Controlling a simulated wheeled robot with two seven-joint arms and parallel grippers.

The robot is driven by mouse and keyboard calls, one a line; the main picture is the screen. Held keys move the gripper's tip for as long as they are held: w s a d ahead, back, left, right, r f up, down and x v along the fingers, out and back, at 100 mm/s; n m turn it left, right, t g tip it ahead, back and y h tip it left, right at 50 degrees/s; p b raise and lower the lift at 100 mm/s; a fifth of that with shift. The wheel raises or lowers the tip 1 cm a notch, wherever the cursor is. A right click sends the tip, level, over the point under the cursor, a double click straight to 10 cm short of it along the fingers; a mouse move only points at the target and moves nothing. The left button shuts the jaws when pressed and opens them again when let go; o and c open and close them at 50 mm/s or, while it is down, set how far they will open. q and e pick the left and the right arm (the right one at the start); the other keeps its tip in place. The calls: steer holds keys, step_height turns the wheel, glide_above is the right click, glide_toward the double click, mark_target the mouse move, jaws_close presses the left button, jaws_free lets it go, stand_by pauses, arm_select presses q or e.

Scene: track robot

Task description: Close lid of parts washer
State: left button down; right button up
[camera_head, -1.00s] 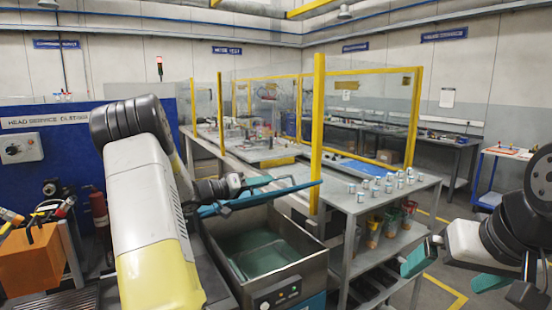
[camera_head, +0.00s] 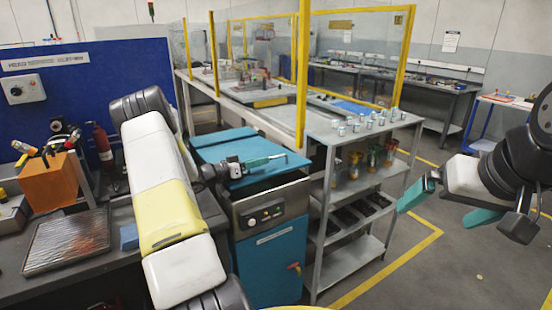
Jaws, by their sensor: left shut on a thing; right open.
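The parts washer is a blue cabinet (camera_head: 272,262) with a steel basin rim and a control panel (camera_head: 262,216) in front. Its teal lid (camera_head: 222,143) lies low over the basin, nearly level. A dark strip of basin opening shows along the front right, so the lid looks slightly raised there. My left gripper (camera_head: 262,161) is shut at the lid's front edge; the arm hides part of the lid's left side. My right gripper (camera_head: 448,206) is open and empty, well right of the washer, over the floor.
A grey shelf table (camera_head: 345,140) with several small metal parts stands right of the washer, with bins below. A bench on the left holds an orange box (camera_head: 50,185) and a ribbed tray (camera_head: 68,240). Yellow guard posts (camera_head: 303,75) stand behind. The right floor is clear.

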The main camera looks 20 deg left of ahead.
arm_select(q)
steer(key=shift+s+d, duration=0.1)
steer(key=shift+d, duration=0.05)
steer(key=c, duration=1.5)
jaws_free()
steer(key=shift+a, duration=0.2)
steer(key=v, duration=0.7)
steer(key=shift+s+a, duration=0.1)
steer(key=shift+s, duration=0.2)
steer(key=shift+c, duration=0.2)
